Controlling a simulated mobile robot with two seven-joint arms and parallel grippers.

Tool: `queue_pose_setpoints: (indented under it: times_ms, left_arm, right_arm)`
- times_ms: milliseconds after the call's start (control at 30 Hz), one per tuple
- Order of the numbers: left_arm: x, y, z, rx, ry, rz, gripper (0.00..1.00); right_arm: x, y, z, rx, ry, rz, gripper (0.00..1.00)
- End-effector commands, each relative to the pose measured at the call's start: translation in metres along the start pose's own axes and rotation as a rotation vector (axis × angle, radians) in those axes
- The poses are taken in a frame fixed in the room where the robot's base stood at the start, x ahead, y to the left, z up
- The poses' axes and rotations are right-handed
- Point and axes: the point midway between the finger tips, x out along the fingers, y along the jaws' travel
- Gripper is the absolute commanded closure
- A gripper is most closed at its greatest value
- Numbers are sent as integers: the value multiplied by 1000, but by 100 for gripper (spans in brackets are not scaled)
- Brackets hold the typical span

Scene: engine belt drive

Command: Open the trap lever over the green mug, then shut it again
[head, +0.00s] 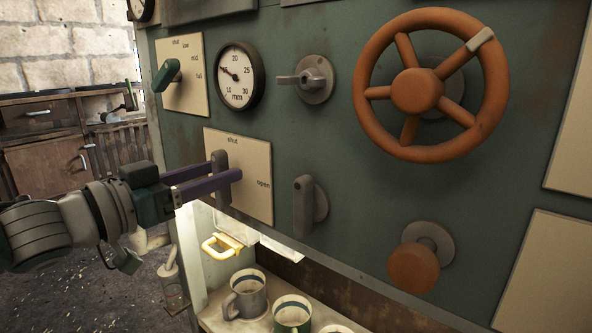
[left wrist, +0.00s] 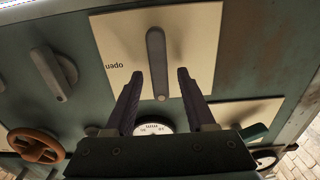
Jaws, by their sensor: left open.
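The trap lever (head: 219,162) is a grey handle on a cream plate (head: 255,157) marked "shut" at the top and "open" at the right. It stands upright, toward "shut". My left gripper (head: 230,174) is at the lever, its purple fingers partly hiding it. In the left wrist view the fingers (left wrist: 159,77) are apart, one on each side of the lever (left wrist: 157,62), with gaps; the plate appears upside down. A mug with a green body (head: 291,316) stands on the shelf below, cut off by the bottom edge. My right gripper is not in view.
A grey mug (head: 245,299) stands beside the green one, with another mug (head: 336,329) at the bottom edge. The panel carries an orange wheel (head: 416,88), a gauge (head: 238,76), other levers (head: 304,207) and an orange knob (head: 413,267).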

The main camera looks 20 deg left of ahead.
Motion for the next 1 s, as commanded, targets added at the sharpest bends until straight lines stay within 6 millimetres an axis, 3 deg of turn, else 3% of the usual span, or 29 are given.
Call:
queue_pose_setpoints:
  times_ms: [100,567,1000]
  left_arm:
    - [0,0,0,0,0,0,47]
    - [0,0,0,0,1,1,99]
    - [0,0,0,6,1,1,100]
  right_arm:
    - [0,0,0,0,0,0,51]
    - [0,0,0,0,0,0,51]
    - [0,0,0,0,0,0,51]
